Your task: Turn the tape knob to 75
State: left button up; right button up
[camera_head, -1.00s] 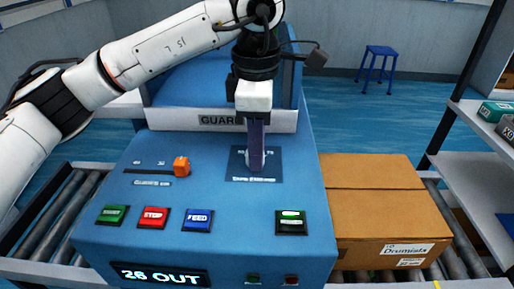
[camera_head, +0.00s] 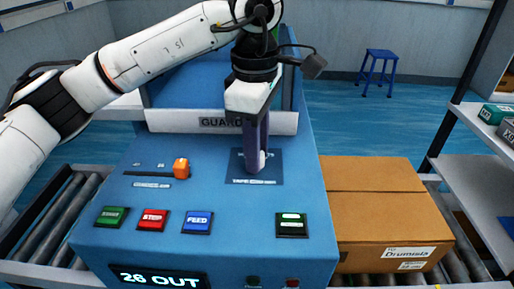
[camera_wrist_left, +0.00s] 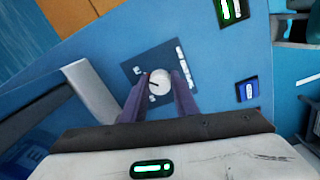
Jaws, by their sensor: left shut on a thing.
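The tape knob (camera_wrist_left: 159,84) is a round white dial with a dark pointer mark on a dark blue plate (camera_wrist_left: 137,70). In the left wrist view it sits between the two purple fingers of my left gripper (camera_wrist_left: 160,90), which is shut on it. In the head view my left gripper (camera_head: 258,160) comes down from above onto the same plate (camera_head: 274,168), and its fingers hide most of the knob (camera_head: 262,160). The scale numbers around the knob are too small or covered to read. My right gripper is not in view.
The blue panel also holds an orange slider (camera_head: 181,168), a green button (camera_head: 112,216), a red button (camera_head: 153,219), a blue FEED button (camera_head: 198,221) and a green-lit switch (camera_head: 291,225). The display (camera_head: 160,277) reads 26 OUT. A cardboard box (camera_head: 375,210) stands at right on rollers.

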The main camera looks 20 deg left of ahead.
pick_arm(q)
jog(key=o, duration=1.1)
jog(key=shift+c, duration=0.2)
notch_tip(320, 180, up, 10)
jog(key=shift+s+r+p, duration=0.2)
jog(key=shift+p, duration=0.2)
